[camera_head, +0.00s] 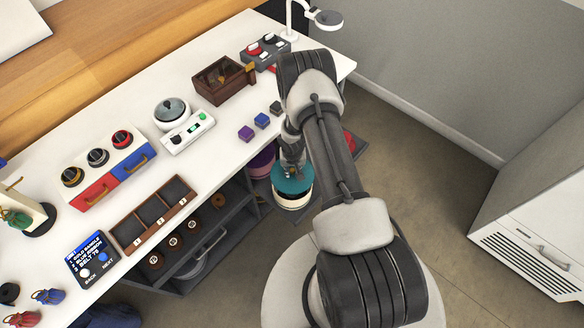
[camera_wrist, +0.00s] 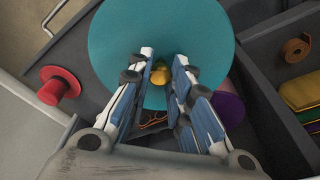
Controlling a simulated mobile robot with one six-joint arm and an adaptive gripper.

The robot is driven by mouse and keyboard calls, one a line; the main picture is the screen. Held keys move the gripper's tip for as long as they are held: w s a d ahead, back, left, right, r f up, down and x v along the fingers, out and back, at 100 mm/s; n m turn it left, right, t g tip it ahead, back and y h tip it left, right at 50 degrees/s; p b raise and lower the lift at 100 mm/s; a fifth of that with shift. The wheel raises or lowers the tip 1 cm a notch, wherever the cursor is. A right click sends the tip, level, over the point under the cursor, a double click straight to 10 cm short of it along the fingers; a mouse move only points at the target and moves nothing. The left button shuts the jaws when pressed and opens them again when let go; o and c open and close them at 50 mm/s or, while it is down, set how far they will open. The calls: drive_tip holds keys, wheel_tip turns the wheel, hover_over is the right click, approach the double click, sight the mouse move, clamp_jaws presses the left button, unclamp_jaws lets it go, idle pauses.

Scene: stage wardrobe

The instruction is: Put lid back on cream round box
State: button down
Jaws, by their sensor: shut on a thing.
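The teal lid (camera_head: 289,176) is a round disc with a gold knob (camera_wrist: 160,84). My gripper (camera_wrist: 160,74) is shut on the knob from above, and its fingers cover part of the lid. In the wrist view the lid (camera_wrist: 215,35) fills the upper middle and hides what is under it. In the head view the cream round box (camera_head: 294,201) shows just below the lid's near edge. I cannot tell whether the lid touches the box or hovers slightly above it. My arm hides part of this area.
A purple round box (camera_wrist: 229,108) is beside the lid, partly hidden. A red hat (camera_wrist: 58,86) lies left in the wrist view. A ribbon roll (camera_wrist: 295,49) lies right. The white worktable (camera_head: 226,160) with drawers and trays stands left; open floor (camera_head: 420,180) lies right.

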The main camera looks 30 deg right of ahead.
drive_tip(key=shift+f+b, duration=2.05)
drive_tip(key=shift+f, duration=0.55)
drive_tip(key=shift+b, duration=0.85)
drive_tip(key=shift+f+b, duration=0.2)
drive_tip(key=shift+b, duration=0.35)
idle(0.3)
idle(0.5)
drive_tip(key=c, duration=1.4)
unclamp_jaws()
drive_tip(key=o, duration=0.5)
